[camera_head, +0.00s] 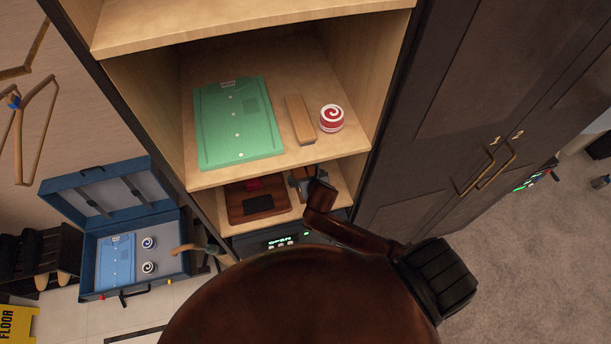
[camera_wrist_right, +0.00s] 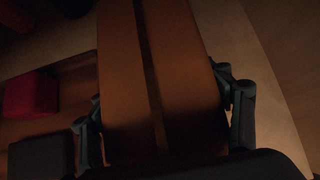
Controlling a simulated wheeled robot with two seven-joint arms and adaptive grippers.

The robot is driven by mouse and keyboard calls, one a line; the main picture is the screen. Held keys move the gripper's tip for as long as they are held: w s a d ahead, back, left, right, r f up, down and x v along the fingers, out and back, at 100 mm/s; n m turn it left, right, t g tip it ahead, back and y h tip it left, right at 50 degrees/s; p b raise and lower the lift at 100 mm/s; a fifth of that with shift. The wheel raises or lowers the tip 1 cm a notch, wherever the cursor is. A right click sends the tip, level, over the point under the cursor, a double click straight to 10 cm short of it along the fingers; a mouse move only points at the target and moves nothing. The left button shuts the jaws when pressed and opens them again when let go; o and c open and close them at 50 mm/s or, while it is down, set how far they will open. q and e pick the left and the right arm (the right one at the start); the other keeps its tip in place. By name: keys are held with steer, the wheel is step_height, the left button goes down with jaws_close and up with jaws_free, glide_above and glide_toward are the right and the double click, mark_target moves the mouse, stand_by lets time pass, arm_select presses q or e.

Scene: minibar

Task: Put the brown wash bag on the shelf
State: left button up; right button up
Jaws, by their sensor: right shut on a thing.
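The brown wash bag (camera_wrist_right: 168,65), with a dark zip-like line along it, fills the middle of the right wrist view. My right gripper (camera_wrist_right: 166,115) has a finger on either side of the bag and is shut on it. In the head view my right gripper (camera_head: 302,183) reaches into the low shelf compartment (camera_head: 330,172), right of a wooden tray (camera_head: 235,211). The bag is small and largely hidden there. I cannot tell whether it rests on the compartment floor. My left gripper is not in view.
The tray holds a red item (camera_head: 254,184) and a black item (camera_head: 257,203), close left of the bag. The shelf above carries a green folder-like item (camera_head: 238,122), a wooden block (camera_head: 300,119) and a red-white swirl tin (camera_head: 331,118). A safe (camera_head: 280,241) sits below.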

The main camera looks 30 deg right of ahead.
steer(key=o, duration=1.4)
steer(key=shift+w+f, duration=0.1)
steer(key=shift+o, duration=1.4)
steer(key=shift+s+r, duration=0.35)
steer(key=shift+r, duration=0.1)
steer(key=b+v, duration=0.1)
steer(key=v, duration=0.9)
steer(key=shift+s+r, duration=0.1)
steer(key=shift+r, duration=0.05)
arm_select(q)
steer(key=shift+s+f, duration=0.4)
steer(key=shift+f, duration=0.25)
arm_select(e)
steer(key=shift+s+a+r, duration=0.1)
steer(key=shift+s+r, duration=0.2)
